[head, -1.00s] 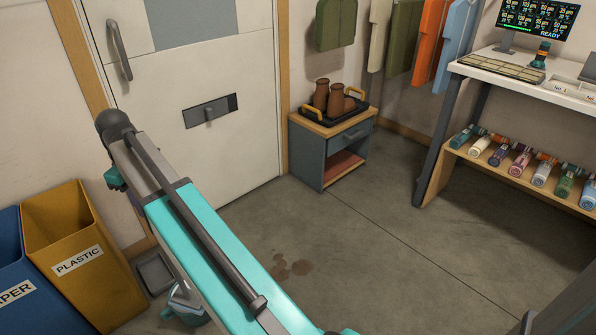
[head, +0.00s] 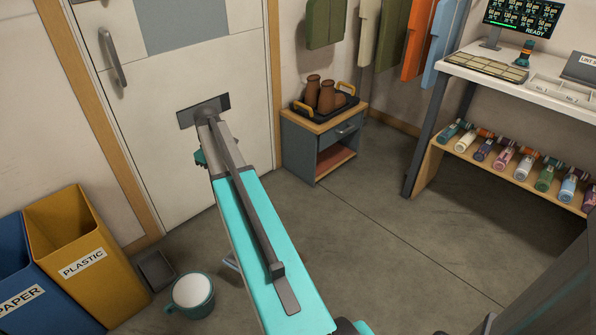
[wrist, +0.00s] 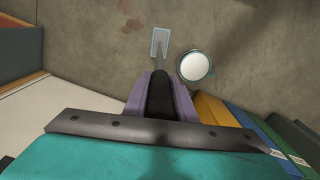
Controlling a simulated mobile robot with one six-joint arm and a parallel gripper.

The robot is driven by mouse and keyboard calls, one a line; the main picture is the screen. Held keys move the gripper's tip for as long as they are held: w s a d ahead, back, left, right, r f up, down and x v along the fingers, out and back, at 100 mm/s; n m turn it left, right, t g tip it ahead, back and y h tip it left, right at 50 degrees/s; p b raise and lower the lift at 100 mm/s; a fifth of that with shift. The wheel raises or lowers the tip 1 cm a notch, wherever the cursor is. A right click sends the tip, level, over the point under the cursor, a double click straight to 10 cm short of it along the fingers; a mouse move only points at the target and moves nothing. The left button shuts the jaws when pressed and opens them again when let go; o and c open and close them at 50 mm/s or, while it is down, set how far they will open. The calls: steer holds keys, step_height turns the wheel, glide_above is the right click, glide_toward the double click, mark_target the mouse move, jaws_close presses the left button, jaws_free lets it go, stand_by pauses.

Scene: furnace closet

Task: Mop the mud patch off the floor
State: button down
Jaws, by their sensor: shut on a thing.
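My gripper (wrist: 159,98) has purple fingers and is shut on the dark handle of the mop in the wrist view. The handle runs away from me to a flat pale-blue mop head (wrist: 160,43), over the floor; I cannot tell whether it touches. The mud patch (wrist: 131,22) is a faint reddish-brown stain at the top edge of the wrist view, beyond the mop head and slightly left. In the head view my arm hides the gripper and the mud patch; only a bit of the pale-blue mop (head: 231,262) shows beside the arm.
A bucket with a white top (head: 192,292) stands on the floor left of my arm, near the yellow plastic bin (head: 82,262) and blue paper bin (head: 22,285). A small cabinet (head: 322,145) and a bottle shelf (head: 500,170) stand at the right. The floor between is clear.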

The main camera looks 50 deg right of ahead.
steer(key=s+d+f+m+p, duration=0.1)
steer(key=s+d+f+p, duration=0.2)
steer(key=s+d, duration=0.5)
steer(key=s+d+f+m+p, duration=0.2)
steer(key=s+d+p, duration=0.3)
steer(key=d, duration=1.1)
steer(key=s+f, duration=0.1)
steer(key=s, duration=0.1)
steer(key=shift+s+f, duration=0.35)
steer(key=shift+f, duration=0.15)
